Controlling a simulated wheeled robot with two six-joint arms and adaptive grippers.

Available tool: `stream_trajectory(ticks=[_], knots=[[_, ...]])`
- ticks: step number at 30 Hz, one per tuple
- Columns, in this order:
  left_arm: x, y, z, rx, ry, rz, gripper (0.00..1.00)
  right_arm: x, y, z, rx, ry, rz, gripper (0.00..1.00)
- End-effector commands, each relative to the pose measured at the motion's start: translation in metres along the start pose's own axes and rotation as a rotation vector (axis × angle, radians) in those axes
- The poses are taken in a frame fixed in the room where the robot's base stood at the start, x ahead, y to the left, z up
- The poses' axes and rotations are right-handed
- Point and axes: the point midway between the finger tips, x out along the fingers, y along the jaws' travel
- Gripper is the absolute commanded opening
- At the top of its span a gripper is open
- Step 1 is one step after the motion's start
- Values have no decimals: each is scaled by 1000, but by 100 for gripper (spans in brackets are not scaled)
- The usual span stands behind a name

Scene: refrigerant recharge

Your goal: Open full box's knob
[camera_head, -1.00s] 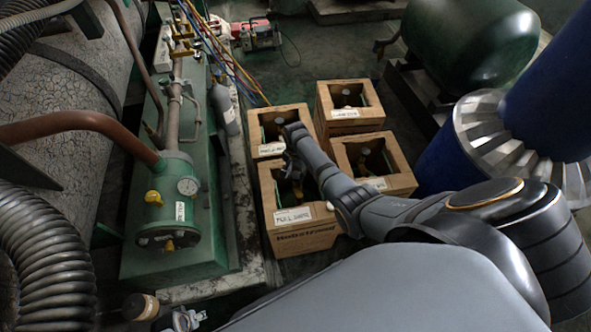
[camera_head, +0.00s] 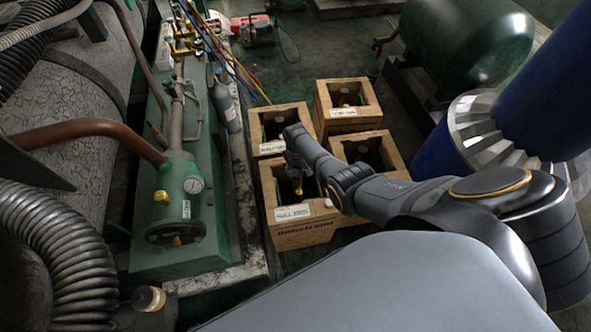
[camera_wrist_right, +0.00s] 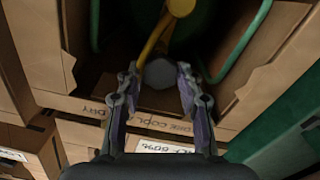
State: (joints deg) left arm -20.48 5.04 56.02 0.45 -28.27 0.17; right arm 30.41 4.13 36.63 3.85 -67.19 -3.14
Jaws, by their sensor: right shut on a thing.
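The front-left wooden box (camera_head: 304,235) stands open at the top, with a white label on its front. Inside it a yellow valve fitting (camera_head: 299,186) shows under my right gripper (camera_head: 296,174). The gripper is shut on the knob, reaching into the box. The gripper and arm hide part of the box in the head view. My left gripper is out of view.
Several similar open boxes, including a rear one (camera_head: 348,113), stand close behind and beside this one. A green machine with a gauge (camera_head: 193,184) is to the left. A green tank (camera_head: 466,42) and a blue column with a pale ribbed collar (camera_head: 497,128) are at the right.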

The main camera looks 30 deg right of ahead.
Motion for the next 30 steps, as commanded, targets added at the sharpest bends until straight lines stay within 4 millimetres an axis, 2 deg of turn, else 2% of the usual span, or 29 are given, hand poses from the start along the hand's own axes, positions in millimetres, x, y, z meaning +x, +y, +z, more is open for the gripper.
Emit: stream_trajectory(ticks=[19, 30], knots=[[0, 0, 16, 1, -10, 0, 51, -1, 1, -2, -612, 3, 1, 5], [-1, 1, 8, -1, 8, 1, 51, -1, 1, -2, -949, 2, 1, 5]])
